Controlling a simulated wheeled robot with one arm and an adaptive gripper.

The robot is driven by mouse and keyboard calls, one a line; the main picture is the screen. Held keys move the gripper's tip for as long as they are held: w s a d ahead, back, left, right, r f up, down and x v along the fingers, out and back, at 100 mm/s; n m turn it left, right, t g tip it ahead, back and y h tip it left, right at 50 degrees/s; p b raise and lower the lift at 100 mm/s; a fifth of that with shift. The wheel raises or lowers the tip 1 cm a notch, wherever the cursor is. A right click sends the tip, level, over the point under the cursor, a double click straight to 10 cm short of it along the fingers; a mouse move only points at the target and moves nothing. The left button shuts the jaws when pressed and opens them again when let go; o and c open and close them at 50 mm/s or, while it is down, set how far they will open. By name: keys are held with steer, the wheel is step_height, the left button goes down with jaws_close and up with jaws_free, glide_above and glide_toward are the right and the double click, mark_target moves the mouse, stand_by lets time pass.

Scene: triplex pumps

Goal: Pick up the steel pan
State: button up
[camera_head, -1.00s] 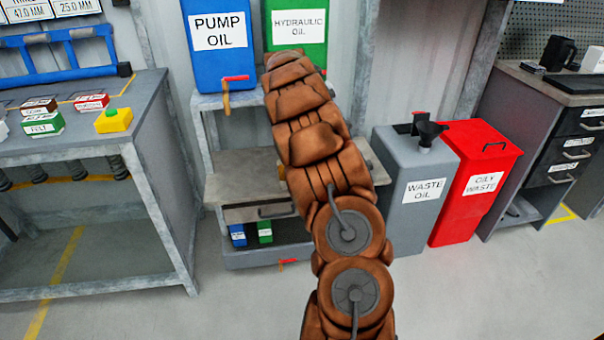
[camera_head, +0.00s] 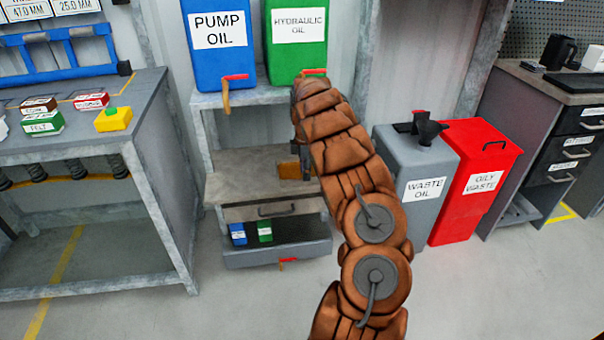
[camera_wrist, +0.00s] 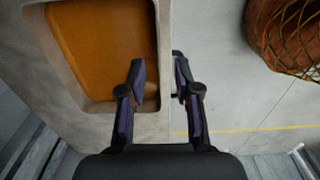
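The steel pan (camera_wrist: 72,103) fills the upper left of the wrist view. It looks like a shallow rectangular pan with a broad grey rim and an orange-brown interior. My gripper (camera_wrist: 160,72) is at its right side. One dark finger is over the interior and the other is just outside the rim. The fingers are apart, with rim showing between them, and I see no clear contact. In the head view my arm covers most of the gripper. A small orange-brown patch (camera_head: 291,170) shows at the arm's end; I cannot tell what it is.
A shelf stand (camera_head: 245,180) holds blue (camera_head: 217,60) and green (camera_head: 297,55) oil tanks. A grey waste oil bin (camera_head: 395,165) and red oily waste bin (camera_head: 478,150) stand close at right. A workbench (camera_head: 135,140) is at left. The floor in front is clear.

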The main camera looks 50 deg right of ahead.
step_height(320, 180, down, 3)
steer(key=shift+f, duration=0.15)
steer(key=shift+c, duration=0.4)
jaws_close()
